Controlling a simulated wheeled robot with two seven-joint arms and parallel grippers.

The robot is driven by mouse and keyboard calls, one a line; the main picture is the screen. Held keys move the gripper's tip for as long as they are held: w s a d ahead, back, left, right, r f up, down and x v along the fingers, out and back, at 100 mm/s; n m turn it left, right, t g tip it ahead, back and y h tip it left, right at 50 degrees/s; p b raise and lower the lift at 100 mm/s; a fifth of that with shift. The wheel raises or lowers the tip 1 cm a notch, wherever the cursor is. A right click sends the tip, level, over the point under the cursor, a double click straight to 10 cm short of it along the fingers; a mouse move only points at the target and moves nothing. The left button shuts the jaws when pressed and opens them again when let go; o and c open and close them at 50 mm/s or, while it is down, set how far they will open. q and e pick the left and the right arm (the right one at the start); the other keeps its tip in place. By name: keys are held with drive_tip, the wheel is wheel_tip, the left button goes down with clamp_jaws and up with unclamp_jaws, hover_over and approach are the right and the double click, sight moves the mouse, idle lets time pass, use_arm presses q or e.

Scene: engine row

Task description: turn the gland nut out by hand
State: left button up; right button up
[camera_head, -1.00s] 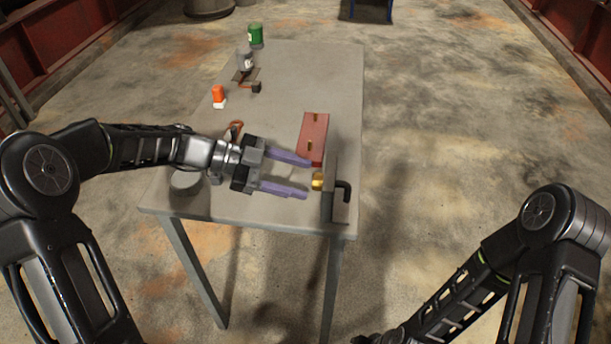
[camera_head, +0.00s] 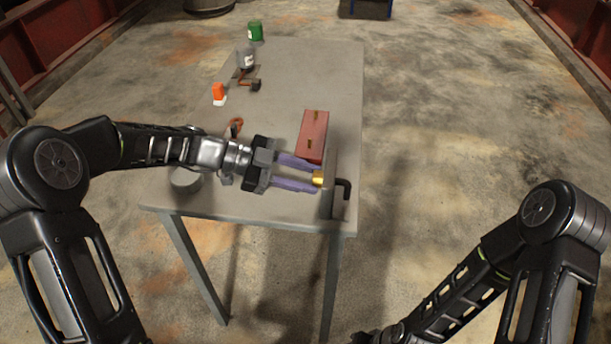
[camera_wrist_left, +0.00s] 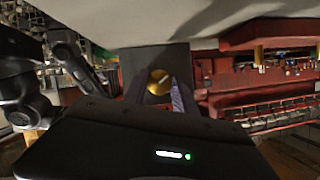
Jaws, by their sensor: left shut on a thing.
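A dark bent pipe (camera_head: 346,190) shows on the plate's far side. My left gripper (camera_head: 316,178) is shut on the gland nut, its two purple fingers on either side of it. In the left wrist view the nut shows as a round gold face (camera_wrist_left: 159,82) between the fingers, with the grey plate behind. My right gripper is not in view; only my right arm shows at the lower right.
A red block (camera_head: 312,134) with brass pins lies just behind the gripper. A round grey dish (camera_head: 185,179) is at the table's left front. An orange-and-white item (camera_head: 218,93), a grey container (camera_head: 246,62) and a green can (camera_head: 256,31) stand farther back.

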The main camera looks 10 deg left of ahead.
use_arm(q)
clamp_jaws()
drive_tip(key=shift+w+f+n+g+b, duration=0.15)
drive_tip(key=shift+n+g+b, duration=0.25)
drive_tip(key=shift+n+b, duration=0.65)
drive_tip(key=shift+n+g+b, duration=0.45)
drive_tip(key=shift+g+b, duration=0.15)
drive_tip(key=shift+b, duration=0.1)
drive_tip(key=shift+n+g, duration=0.6)
drive_tip(key=shift+n, duration=0.2)
